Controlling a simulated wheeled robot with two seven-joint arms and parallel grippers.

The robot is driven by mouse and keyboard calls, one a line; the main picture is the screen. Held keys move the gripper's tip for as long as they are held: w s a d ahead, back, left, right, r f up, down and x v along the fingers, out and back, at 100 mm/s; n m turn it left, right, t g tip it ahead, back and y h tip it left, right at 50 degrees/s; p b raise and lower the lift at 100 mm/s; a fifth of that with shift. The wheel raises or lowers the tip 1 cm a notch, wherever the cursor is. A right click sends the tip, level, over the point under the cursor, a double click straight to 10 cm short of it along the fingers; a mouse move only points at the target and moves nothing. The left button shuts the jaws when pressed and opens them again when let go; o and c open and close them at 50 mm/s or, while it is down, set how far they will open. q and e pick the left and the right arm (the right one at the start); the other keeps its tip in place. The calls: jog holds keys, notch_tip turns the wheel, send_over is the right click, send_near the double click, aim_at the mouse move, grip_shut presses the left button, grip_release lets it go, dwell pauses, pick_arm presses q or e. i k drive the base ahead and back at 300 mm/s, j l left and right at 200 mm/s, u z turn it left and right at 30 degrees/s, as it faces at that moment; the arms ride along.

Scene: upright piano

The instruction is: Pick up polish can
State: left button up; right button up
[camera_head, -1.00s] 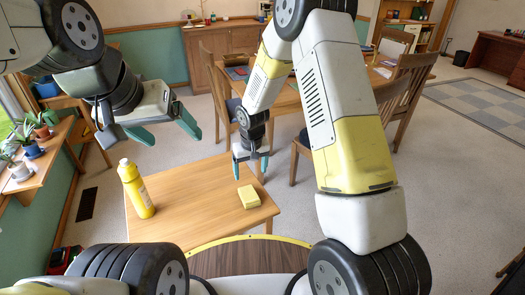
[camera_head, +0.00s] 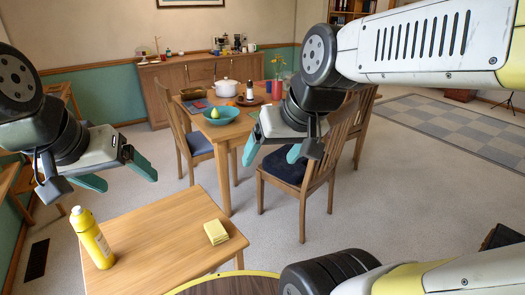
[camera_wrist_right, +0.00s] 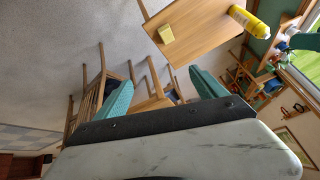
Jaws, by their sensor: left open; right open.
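The polish can (camera_head: 91,237) is a yellow bottle with a pale cap, standing upright on the left part of the small wooden table (camera_head: 150,245). It also shows in the right wrist view (camera_wrist_right: 249,21), at the table's edge. My left gripper (camera_head: 123,178) is open and empty, above and behind the can in the head view, clear of it. My right gripper (camera_head: 272,155) is open and empty, up and to the right of the small table, far from the can. Its teal fingers show in the right wrist view (camera_wrist_right: 162,95) with nothing between them.
A folded yellow cloth (camera_head: 216,232) lies on the small table, right of the can. Behind stands a dining table (camera_head: 222,134) with a teal bowl (camera_head: 222,116), a white pot (camera_head: 226,88) and chairs (camera_head: 312,180). A cabinet (camera_head: 155,90) is against the wall.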

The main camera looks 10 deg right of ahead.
aim_at(89, 232)
jog(key=i+j+u, duration=0.15)
jog(key=j+u, duration=0.15)
jog(key=u, duration=0.2)
jog(key=i+j+u, duration=0.2)
jog(key=u, duration=0.25)
jog(key=j, duration=0.1)
